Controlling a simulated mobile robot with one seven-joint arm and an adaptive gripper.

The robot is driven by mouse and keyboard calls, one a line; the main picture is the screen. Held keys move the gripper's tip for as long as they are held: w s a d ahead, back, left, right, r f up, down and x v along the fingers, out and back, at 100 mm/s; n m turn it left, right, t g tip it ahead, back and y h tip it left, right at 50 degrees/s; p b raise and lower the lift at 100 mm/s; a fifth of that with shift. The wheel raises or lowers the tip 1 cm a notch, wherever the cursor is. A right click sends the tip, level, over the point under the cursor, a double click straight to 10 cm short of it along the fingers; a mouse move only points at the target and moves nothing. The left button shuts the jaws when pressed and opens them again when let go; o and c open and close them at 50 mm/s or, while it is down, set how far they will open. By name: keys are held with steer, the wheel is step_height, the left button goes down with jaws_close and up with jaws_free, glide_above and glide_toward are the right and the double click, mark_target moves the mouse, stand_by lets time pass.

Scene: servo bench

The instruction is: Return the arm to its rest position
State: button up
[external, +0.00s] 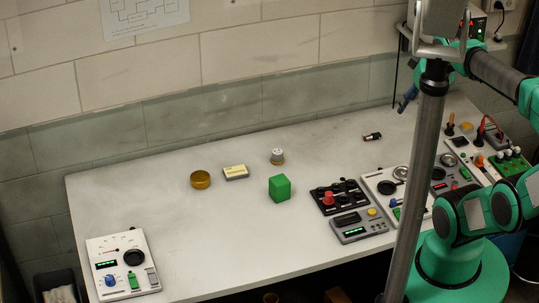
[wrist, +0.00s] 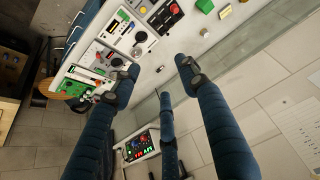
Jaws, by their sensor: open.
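My arm, green with dark sleeves, is at the right of the external view, its base beside the bench (external: 130,215). It is raised and folded, partly behind a grey post. My gripper (wrist: 158,70) shows in the wrist view with its dark blue fingers spread apart and nothing between them. The bench top and wall lie beyond the fingertips. In the external view only a bit of the gripper (external: 405,102) shows near the post, above the bench's back right edge; the rest is hidden.
A green cube (external: 280,188), brass bowl (external: 200,179) and cream-topped block (external: 235,172) stand mid-bench. Several instrument panels crowd the right side; another panel (external: 123,265) is front left. A lit box (wrist: 140,146) shows near the fingers in the wrist view. The bench's left middle is clear.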

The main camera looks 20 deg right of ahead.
steer(key=shift+f, duration=0.1)
step_height(320, 180, down, 9)
steer(key=b, duration=0.9)
